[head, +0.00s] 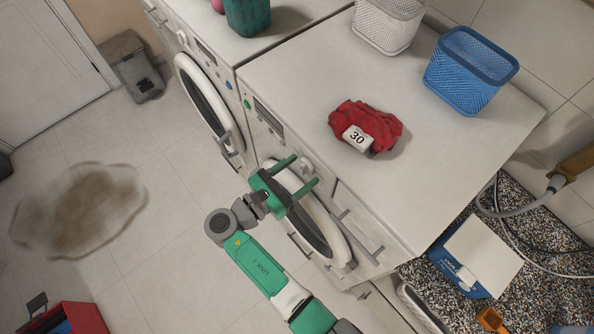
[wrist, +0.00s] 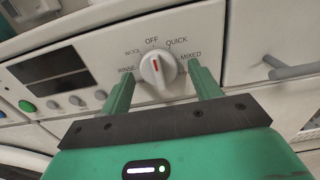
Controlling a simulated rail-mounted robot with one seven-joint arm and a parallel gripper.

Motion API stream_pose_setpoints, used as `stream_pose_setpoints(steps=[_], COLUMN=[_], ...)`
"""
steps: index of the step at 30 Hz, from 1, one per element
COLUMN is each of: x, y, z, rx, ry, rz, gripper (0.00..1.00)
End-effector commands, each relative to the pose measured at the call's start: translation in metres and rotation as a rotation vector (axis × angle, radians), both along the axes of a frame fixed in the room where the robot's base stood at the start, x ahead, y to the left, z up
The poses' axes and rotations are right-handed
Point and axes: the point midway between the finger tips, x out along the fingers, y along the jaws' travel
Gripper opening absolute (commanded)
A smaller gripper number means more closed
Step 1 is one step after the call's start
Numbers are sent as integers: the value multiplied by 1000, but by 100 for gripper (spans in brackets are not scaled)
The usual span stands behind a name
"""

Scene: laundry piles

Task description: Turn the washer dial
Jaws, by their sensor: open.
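The washer dial (wrist: 158,72) is a white round knob with a raised grip and a red line. The red line points up, close to the OFF label. RINSE and another label are on its left, QUICK and MIXED on its right. My gripper (wrist: 160,76) is open, with one green finger on each side of the dial and gaps between. I cannot tell how deep the fingertips reach around it. In the head view my gripper (head: 305,170) is at the front panel of the nearer washer (head: 262,119), above its round door.
A red cloth (head: 362,122) with a white "30" tag lies on the washer top. A white basket (head: 388,25) and a blue basket (head: 470,72) stand behind it. A drawer handle (wrist: 292,69) juts out right of the dial. A brown stain (head: 85,210) marks the floor.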

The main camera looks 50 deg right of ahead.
Motion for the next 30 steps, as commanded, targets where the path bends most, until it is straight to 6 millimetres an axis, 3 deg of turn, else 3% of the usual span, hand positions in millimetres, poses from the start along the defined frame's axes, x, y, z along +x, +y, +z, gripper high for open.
stream_pose_setpoints(steps=[6,13,23,30], x=[0,0,0,1], y=[-1,0,0,0], z=[0,0,0,-1], rx=[0,1,-6,-28], ry=[0,-1,-46,-203], rz=[1,1,1,1], gripper=[63,19,19,19])
